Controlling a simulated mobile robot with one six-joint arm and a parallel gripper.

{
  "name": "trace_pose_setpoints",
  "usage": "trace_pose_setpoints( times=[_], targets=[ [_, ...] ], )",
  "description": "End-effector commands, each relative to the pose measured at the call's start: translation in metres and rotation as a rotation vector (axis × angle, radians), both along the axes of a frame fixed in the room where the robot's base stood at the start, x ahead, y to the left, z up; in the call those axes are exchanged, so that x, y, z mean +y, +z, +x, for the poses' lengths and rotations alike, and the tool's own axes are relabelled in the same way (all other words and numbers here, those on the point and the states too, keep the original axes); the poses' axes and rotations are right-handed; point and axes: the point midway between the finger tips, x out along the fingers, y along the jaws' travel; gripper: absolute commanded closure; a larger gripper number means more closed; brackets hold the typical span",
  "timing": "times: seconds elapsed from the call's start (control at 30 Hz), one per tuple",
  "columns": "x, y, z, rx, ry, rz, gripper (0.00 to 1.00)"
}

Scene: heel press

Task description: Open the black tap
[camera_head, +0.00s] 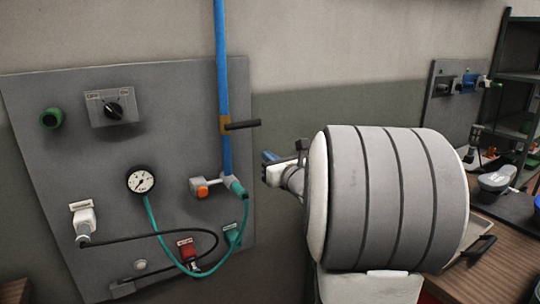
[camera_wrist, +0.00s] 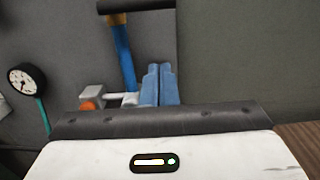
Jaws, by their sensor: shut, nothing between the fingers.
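The black tap (camera_head: 242,125) is a black bar handle on a brass-coloured body, set on a vertical blue pipe (camera_head: 223,70). Its handle points sideways to the right, across the line of the pipe. In the wrist view the black tap (camera_wrist: 138,5) is at the top edge, partly cut off. My gripper (camera_head: 269,157) is shut and empty, to the right of the pipe and lower than the handle, apart from it. Its blue fingers (camera_wrist: 160,85) are together in the wrist view. My arm hides part of the wall behind it.
A teal hose (camera_head: 160,235) hangs there. A wooden bench (camera_head: 500,228) stands at right.

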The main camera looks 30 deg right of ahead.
Motion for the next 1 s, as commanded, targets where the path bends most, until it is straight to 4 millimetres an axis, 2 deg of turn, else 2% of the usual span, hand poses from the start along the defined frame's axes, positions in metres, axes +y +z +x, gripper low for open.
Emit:
trace_pose_setpoints(
  times=[0.1, 0.3, 0.4, 0.53, 1.0],
  targets=[
    [0.002, 0.002, 0.028, 0.002, 0.004, 0.002, 1.00],
    [0.003, 0.004, 0.069, 0.002, 0.002, 0.002, 1.00],
    [0.003, 0.025, 0.071, -0.002, 0.000, -0.002, 1.00],
    [0.002, 0.037, 0.073, 0.000, 0.000, -0.001, 1.00],
    [0.006, 0.043, 0.074, 0.000, -0.001, -0.001, 1.00]
  ],
)
